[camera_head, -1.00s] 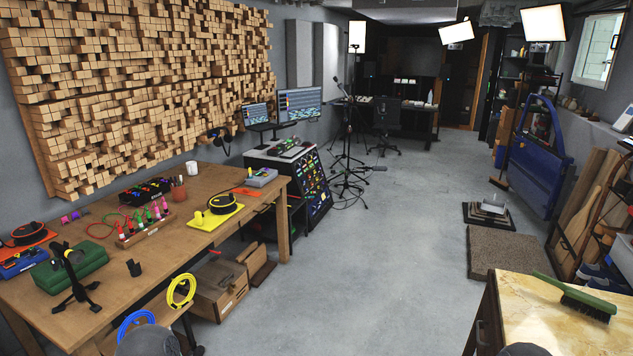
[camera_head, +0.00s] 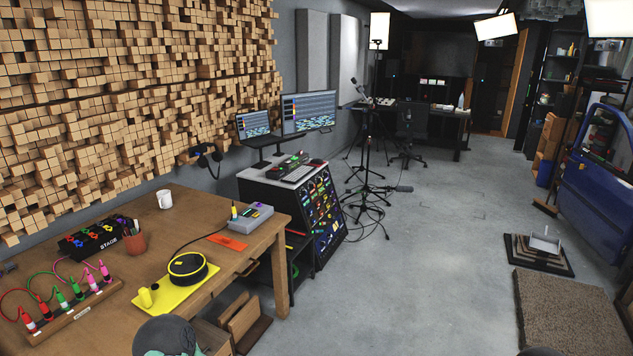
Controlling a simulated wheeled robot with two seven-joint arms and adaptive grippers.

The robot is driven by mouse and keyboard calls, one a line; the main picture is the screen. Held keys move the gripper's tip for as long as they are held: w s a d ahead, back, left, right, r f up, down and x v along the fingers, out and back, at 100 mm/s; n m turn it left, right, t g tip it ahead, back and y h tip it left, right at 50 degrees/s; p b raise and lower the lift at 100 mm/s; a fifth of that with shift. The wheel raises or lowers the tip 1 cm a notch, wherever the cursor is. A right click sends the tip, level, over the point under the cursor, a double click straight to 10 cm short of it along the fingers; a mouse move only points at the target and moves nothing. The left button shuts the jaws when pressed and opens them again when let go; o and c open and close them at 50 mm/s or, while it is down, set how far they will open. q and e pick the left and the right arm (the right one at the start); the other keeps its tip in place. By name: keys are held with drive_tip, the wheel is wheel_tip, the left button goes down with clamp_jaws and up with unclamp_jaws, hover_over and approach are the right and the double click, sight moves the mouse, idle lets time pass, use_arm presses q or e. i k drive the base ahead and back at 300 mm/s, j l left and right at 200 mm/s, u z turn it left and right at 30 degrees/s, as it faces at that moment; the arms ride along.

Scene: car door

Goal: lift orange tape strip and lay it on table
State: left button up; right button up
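An orange strip (camera_head: 228,242) lies flat on the wooden table (camera_head: 195,213), near its right end, between the yellow mat and a grey box-shaped device. No gripper touches it. A dark rounded part of my own arm shows at the bottom edge, left of centre, and a small dark piece shows at the bottom right. Neither gripper's fingers are in view.
A yellow mat (camera_head: 180,291) with a black and yellow round device (camera_head: 188,267) lies left of the strip. The grey device (camera_head: 250,215) stands behind it. A white mug (camera_head: 164,199), brown cup (camera_head: 134,243) and rack of coloured plugs (camera_head: 72,308) stand further left. Open floor (camera_head: 430,270) lies right.

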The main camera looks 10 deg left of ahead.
sight(227, 243)
drive_tip(key=i+l+u, duration=0.15)
drive_tip(key=i+u, duration=0.3)
drive_tip(key=i, duration=0.2)
drive_tip(key=i+l+u, duration=0.95)
drive_tip(key=i, duration=0.2)
drive_tip(key=l, duration=0.05)
